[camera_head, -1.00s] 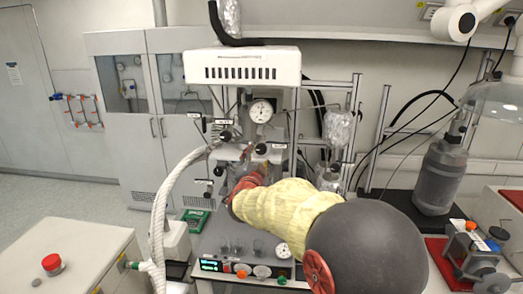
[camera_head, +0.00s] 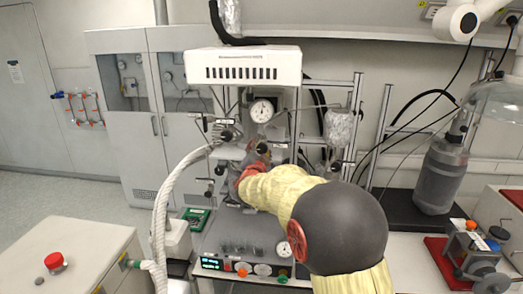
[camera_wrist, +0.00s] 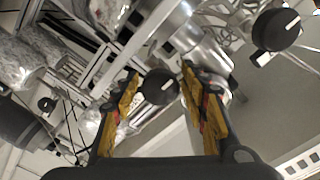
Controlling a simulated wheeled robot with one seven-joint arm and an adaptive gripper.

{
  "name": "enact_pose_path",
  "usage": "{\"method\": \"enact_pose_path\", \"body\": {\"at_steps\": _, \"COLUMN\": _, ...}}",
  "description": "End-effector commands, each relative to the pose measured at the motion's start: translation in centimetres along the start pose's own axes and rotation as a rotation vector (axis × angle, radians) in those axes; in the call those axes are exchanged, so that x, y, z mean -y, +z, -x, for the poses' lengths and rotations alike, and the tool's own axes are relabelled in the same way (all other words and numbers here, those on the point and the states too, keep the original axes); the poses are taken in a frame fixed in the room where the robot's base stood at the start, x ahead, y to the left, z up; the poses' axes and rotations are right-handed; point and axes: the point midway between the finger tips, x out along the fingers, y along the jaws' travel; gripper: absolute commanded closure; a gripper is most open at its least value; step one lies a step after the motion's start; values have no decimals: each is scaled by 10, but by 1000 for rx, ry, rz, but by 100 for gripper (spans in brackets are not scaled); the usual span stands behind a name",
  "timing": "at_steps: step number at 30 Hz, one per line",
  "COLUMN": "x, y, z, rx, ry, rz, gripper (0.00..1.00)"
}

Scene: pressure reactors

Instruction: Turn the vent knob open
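My gripper (camera_wrist: 161,72) is open, with its yellow-and-black fingers spread to either side of a black round knob (camera_wrist: 160,87) with a white mark. The knob appears between the fingers with gaps on both sides; I cannot tell whether it is between the tips or beyond them. A second, larger black knob (camera_wrist: 276,30) with a white mark is at the upper right of the wrist view. In the head view a black knob (camera_head: 262,148) shows on the reactor, just above my arm's red wrist. The labels are too small to read, and my fingers are mostly hidden there.
A pressure gauge (camera_head: 262,111) is above the reactor's valves. A thick white hose (camera_head: 166,195) curves on the left. Metal frame posts (camera_head: 351,130) and a foil-wrapped vessel (camera_head: 340,127) stand to the right. A control panel (camera_head: 240,267) is in front.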

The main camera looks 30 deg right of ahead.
Motion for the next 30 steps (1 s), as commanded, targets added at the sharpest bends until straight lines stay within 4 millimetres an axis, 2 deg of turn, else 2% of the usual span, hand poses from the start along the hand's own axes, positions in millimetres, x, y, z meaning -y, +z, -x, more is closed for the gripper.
{"method": "enact_pose_path", "body": {"at_steps": 18, "x": 0, "y": 0, "z": 0, "rx": 0, "ry": 0, "rz": 0, "gripper": 93}}
{"method": "enact_pose_path", "body": {"at_steps": 30, "x": 0, "y": 0, "z": 0, "rx": 0, "ry": 1, "rz": 78, "gripper": 93}}
